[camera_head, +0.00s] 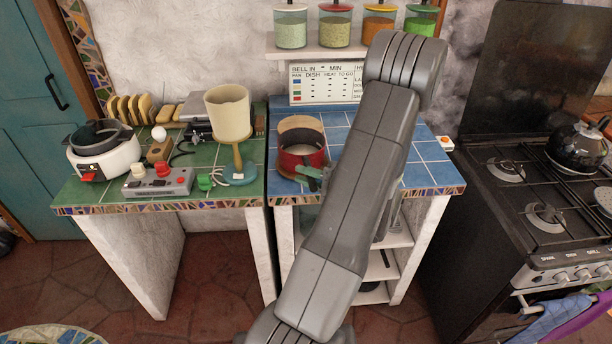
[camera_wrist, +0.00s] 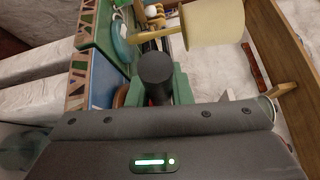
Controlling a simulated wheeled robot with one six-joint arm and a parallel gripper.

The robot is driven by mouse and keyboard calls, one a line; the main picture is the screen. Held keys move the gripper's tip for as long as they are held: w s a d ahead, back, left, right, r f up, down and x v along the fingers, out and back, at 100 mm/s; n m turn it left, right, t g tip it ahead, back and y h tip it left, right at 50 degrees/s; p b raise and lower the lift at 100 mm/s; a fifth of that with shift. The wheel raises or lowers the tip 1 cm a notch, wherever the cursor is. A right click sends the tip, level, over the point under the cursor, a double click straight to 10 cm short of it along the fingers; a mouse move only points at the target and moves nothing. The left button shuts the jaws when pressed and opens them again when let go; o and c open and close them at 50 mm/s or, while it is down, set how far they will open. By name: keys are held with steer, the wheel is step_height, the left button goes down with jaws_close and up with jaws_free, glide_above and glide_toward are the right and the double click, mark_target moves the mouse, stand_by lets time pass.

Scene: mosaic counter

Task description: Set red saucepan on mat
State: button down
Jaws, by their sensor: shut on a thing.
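The red saucepan (camera_head: 303,158) is at the blue-tiled counter, left of my arm in the head view, with its opening upward and pale contents inside. Its dark handle (camera_head: 313,184) points toward the front; its end shows in the wrist view (camera_wrist: 155,68). My gripper (camera_head: 309,171) has green fingers, shut on that handle, one on each side of it in the wrist view (camera_wrist: 157,88). A tan round piece (camera_head: 299,123), perhaps the mat, shows just behind the saucepan. The saucepan hides part of it. I cannot tell whether the pan touches the surface beneath.
The green-tiled counter (camera_head: 120,205) at left holds a lamp-like cream-shaded object (camera_head: 229,112), a grey control box (camera_head: 158,182) and a white cooker (camera_head: 104,160). Jars stand on the shelf (camera_head: 330,53) above. The stove (camera_head: 540,200) is at right. My arm covers the blue counter's middle.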

stand_by(0.3)
steer(key=c, duration=1.3)
jaws_free()
steer(key=shift+f, duration=0.1)
steer(key=b+v, duration=0.2)
steer(key=v, duration=1)
steer(key=shift+a, duration=0.15)
steer(key=p+x, duration=0.1)
steer(key=x, duration=0.9)
steer(key=shift+w+a+p, duration=0.1)
steer(key=shift+a+p, duration=0.05)
steer(key=shift+p, duration=0.25)
steer(key=shift+w+a, duration=0.4)
steer(key=shift+a, duration=0.15)
